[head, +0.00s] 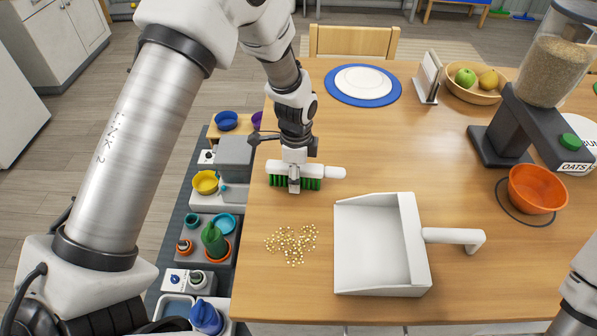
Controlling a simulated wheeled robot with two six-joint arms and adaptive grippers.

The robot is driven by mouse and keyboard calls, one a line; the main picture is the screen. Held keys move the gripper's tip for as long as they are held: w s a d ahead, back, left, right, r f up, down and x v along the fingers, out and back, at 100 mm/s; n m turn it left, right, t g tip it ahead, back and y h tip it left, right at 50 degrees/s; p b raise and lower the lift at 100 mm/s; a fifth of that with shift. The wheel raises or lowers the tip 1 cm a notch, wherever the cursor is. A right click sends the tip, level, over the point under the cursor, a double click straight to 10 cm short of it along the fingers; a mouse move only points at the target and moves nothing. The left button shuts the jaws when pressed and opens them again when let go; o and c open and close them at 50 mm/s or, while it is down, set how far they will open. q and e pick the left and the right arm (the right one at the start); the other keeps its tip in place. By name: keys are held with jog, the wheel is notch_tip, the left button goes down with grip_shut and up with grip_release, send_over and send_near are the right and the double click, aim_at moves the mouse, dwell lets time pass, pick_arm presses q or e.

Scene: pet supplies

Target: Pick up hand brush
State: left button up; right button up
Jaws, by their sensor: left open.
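The hand brush (335,173) lies on the wooden table near its left edge. It has a white body and handle, with the handle pointing right and green bristles facing the front. My left gripper (294,184) is directly over the brush's head, with a finger in front of the white body. It is open, and I cannot tell whether its fingers touch the brush. My right gripper is out of the picture; only a part of my right arm shows at the lower right edge.
A white dustpan (372,245) and scattered crumbs (292,243) lie in front of the brush. An orange bowl (536,190) sits under the oats dispenser (524,120) at right. A blue plate (362,98), napkin holder (428,78) and fruit bowl (474,97) stand behind. The table's centre is clear.

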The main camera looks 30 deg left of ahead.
pick_arm(q)
jog(key=shift+s+r, duration=0.2)
grip_shut()
